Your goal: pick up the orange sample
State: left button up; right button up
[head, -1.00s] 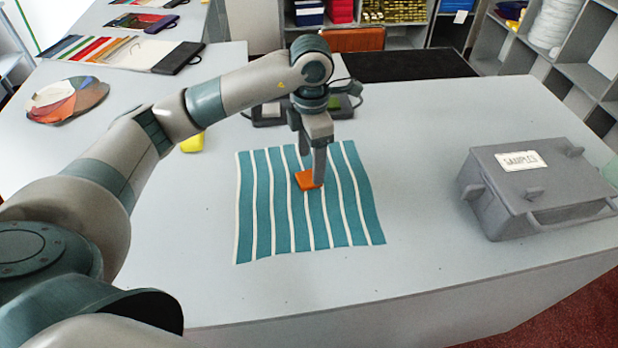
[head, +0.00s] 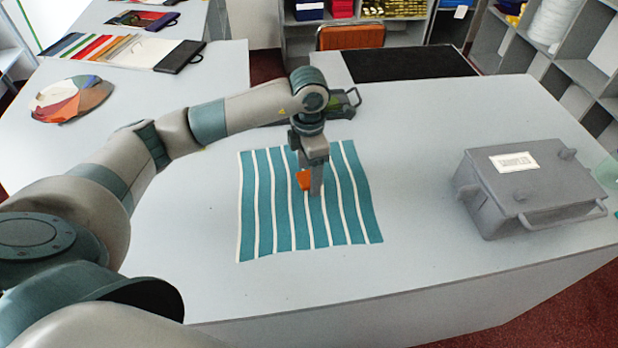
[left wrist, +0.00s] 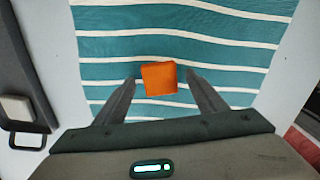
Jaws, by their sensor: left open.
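The orange sample (head: 304,180) lies on the teal and white striped cloth (head: 346,215). In the left wrist view the sample (left wrist: 159,79) is a small orange block, whole in view. My left gripper (head: 311,185) is pointing down over the cloth, at the sample. One finger partly hides the sample in the head view. In the left wrist view the open fingers (left wrist: 161,82) stand either side of the sample, with a gap on each side. I see no contact with it. My right gripper is not in view.
A grey lidded case (head: 530,200) with a label stands on the counter at right. A dark item with a handle (head: 345,104) lies behind the arm. Counter between cloth and grey case is clear.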

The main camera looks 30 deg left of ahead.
aim_at(309, 176)
pick_arm(q)
jog(key=c, duration=1.1)
jog(key=shift+r, duration=0.15)
jog(key=shift+r+b, duration=0.65)
notch_tip(309, 176, up, 2)
jog(key=shift+w+r+b, duration=0.1)
jog(key=shift+r+b, duration=0.05)
jog(key=shift+b, duration=0.65)
jog(key=s+d+r+b, duration=0.1)
jog(key=d+r, duration=0.1)
jog(key=d, duration=0.1)
jog(key=s+d+r+b, duration=0.1)
jog(key=d+r, duration=0.1)
jog(key=d, duration=0.2)
jog(key=s+d+r+b, duration=0.1)
jog(key=d+r, duration=0.2)
jog(key=d, duration=0.1)
jog(key=shift+s+d+r, duration=0.1)
jog(key=shift+s, duration=0.3)
